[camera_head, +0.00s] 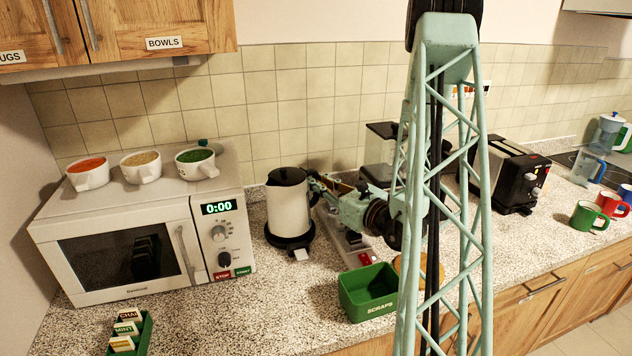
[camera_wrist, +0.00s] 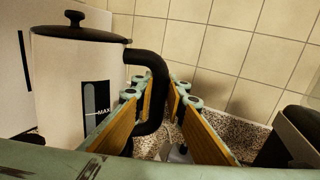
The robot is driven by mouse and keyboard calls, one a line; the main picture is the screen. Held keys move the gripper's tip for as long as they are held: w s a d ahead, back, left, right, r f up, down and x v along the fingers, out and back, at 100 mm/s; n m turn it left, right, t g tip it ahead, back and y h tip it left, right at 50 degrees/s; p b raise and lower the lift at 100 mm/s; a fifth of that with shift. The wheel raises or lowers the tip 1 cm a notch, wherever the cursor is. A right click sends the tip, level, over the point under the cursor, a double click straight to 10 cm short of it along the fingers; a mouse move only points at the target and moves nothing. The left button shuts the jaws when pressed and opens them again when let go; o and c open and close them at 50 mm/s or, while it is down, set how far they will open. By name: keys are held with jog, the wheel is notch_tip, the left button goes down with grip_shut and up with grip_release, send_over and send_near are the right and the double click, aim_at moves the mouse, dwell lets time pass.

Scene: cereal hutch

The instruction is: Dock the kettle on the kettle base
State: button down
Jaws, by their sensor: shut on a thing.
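The white kettle (camera_head: 288,203) with a black lid stands upright beside the microwave in the head view. Its body, lid knob and MAX window also fill the left of the wrist view (camera_wrist: 70,85). The black round kettle base (camera_head: 290,242) is directly under the kettle; I cannot tell whether the kettle is fully seated or slightly above it. My gripper (camera_head: 322,186) comes from the right and is shut on the kettle's black handle (camera_wrist: 152,62). In the wrist view, the tan pads of my gripper (camera_wrist: 160,100) lie on both sides of the handle.
The microwave (camera_head: 140,240) stands close left, with several bowls on top. A green scraps bin (camera_head: 368,291) is in front right. A black appliance (camera_head: 380,150) and a black toaster (camera_head: 508,172) stand right. Tiled wall (camera_wrist: 225,45) is close behind. Counter in front of the base is clear.

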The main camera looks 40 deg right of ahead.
jog(key=shift+f+b, duration=0.4)
dwell(0.5)
jog(key=c, duration=2.9)
grip_release()
jog(key=shift+f, duration=0.1)
jog(key=shift+s+a+b, duration=0.2)
jog(key=shift+s+b, duration=1.35)
jog(key=shift+s, duration=3.95)
